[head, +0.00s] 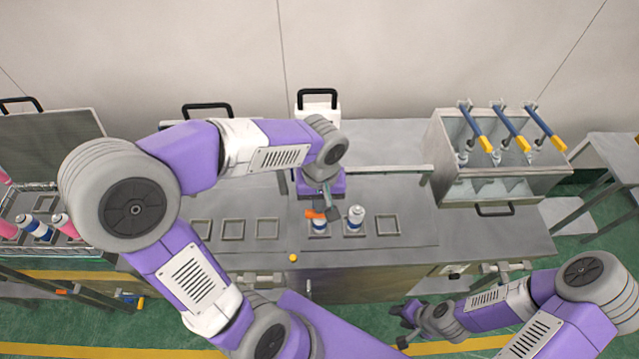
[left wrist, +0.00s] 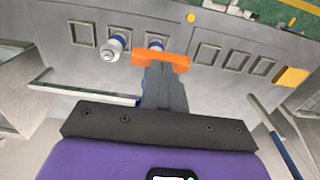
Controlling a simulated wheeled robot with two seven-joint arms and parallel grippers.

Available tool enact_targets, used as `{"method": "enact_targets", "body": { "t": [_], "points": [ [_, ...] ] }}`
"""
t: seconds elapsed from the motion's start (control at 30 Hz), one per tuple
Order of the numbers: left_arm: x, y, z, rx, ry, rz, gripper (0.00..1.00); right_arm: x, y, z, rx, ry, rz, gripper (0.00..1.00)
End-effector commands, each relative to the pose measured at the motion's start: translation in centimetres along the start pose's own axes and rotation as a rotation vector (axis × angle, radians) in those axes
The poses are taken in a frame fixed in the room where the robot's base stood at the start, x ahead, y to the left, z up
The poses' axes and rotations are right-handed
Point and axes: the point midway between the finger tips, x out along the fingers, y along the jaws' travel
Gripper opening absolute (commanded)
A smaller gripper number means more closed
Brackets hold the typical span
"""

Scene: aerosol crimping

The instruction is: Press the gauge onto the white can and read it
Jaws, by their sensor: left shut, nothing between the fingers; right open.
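Two white cans with blue bands stand in square holders on the grey bench. One can (head: 355,218) is clear of my arm; it also shows in the left wrist view (left wrist: 112,47). The other can (head: 319,226) is partly hidden under my left gripper (head: 321,207), whose fingers point down over it. An orange bar (left wrist: 160,61) is at the fingertips; I cannot tell whether it touches the can. My left gripper is shut with nothing between its fingers. My right gripper (head: 405,328) is open and empty in front of the bench. I cannot make out a gauge.
Empty holders (head: 233,229) lie left of the cans, and one (head: 387,225) lies right. A rack (head: 500,165) with several blue-handled, yellow-tipped levers stands at right. A basket (head: 60,251) with pink and blue cans is at left. A yellow knob (head: 293,257) sits at the bench front.

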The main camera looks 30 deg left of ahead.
Motion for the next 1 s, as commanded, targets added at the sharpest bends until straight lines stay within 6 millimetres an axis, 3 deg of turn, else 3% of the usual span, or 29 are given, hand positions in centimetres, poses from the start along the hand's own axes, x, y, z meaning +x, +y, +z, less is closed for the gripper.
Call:
{"method": "enact_targets", "body": {
  "t": [1.0],
  "points": [
    [5.2, 0.0, 1.2, 0.0, 0.0, 0.0, 0.0, 4.5, 1.7, -0.2, 0.0, 0.0, 0.0, 0.4]
  ]
}}
